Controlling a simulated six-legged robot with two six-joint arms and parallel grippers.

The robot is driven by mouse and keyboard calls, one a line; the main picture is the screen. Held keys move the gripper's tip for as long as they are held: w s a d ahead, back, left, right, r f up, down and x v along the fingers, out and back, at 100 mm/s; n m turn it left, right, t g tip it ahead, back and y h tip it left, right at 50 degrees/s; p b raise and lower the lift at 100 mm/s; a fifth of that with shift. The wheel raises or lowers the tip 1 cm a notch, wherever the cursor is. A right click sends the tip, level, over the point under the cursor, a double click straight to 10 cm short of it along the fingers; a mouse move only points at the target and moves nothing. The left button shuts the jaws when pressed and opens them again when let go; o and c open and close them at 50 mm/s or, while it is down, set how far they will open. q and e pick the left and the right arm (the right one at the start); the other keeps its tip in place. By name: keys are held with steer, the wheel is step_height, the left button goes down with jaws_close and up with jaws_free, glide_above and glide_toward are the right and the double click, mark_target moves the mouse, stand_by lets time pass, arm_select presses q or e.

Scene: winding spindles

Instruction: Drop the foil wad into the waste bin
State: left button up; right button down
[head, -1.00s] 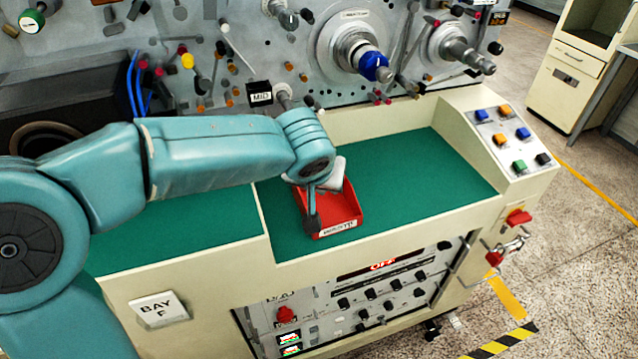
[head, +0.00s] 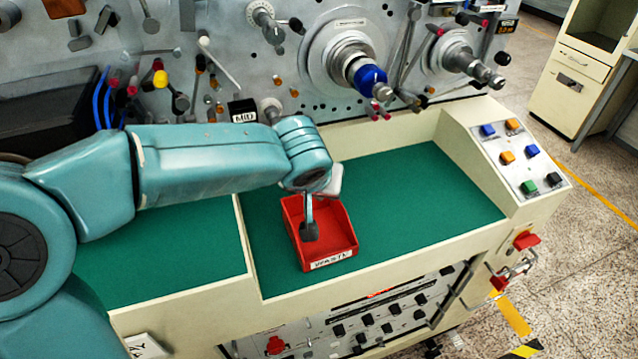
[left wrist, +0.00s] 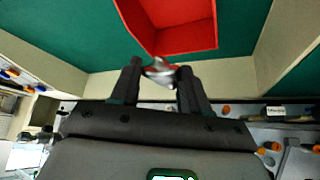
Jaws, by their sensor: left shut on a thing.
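The red waste bin (head: 345,245) is an open tray with a white label on its front, standing on the green worktop. My left gripper (head: 309,231) points down and, in the head view, overlaps the inside of the bin. In the left wrist view my left gripper (left wrist: 160,77) is shut on the crumpled silver foil wad (left wrist: 160,72), held between its dark fingertips. The bin (left wrist: 185,40) lies just beyond the fingertips there. The wad is hidden in the head view. I cannot tell its exact height over the bin. My right gripper is not in view.
The green worktop (head: 420,190) is clear around the bin. A panel with spindles, one with a blue collar (head: 370,78), and levers stands behind. A sloped button box (head: 515,155) is at the right. A raised cream edge (head: 250,245) runs left of the bin.

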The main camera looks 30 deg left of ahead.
mark_target(317, 201)
arm_select(q)
steer(key=shift+w+a+f, duration=0.1)
steer(key=shift+w+f, duration=0.05)
steer(key=shift+f, duration=0.45)
steer(key=shift+f+b, duration=0.35)
steer(key=shift+b, duration=0.1)
steer(key=shift+s+f+b, duration=0.35)
steer(key=shift+f+b, duration=0.1)
steer(key=shift+f, duration=0.15)
steer(key=shift+w+f+b, duration=0.25)
steer(key=shift+f+b, duration=0.7)
steer(key=shift+f, duration=0.3)
steer(key=shift+s+f+b, duration=0.15)
steer(key=shift+f+b, duration=0.4)
steer(key=shift+b, duration=0.2)
step_height(317, 201, down, 2)
steer(key=shift+b, duration=1.1)
steer(key=shift+f+b, duration=0.3)
steer(key=shift+b, duration=0.15)
